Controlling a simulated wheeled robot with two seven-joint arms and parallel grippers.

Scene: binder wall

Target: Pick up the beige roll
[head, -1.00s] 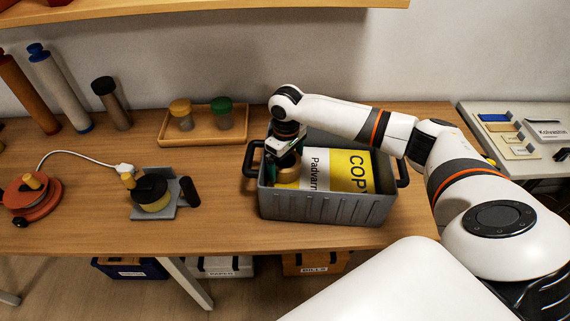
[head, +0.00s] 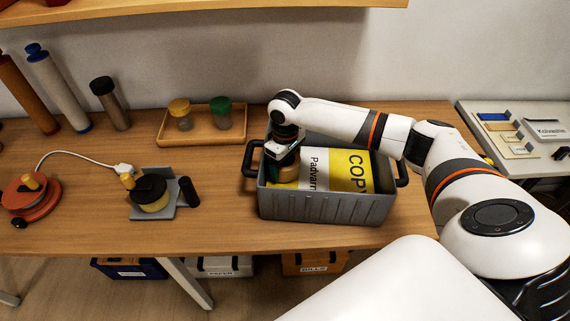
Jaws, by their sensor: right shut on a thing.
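The beige roll (head: 286,174) is in the left end of the grey crate (head: 325,208), partly hidden by my right gripper and the crate's front wall. My right gripper (head: 284,163) reaches down into the crate from above and is shut on the beige roll. The fingertips are mostly hidden. My left gripper is not in view.
A yellow and white packet (head: 345,170) lies in the crate beside the roll. A wooden tray (head: 203,139) with two jars stands behind and left. A grey stand (head: 166,205) with a black-topped roll and a red round device (head: 33,200) are further left.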

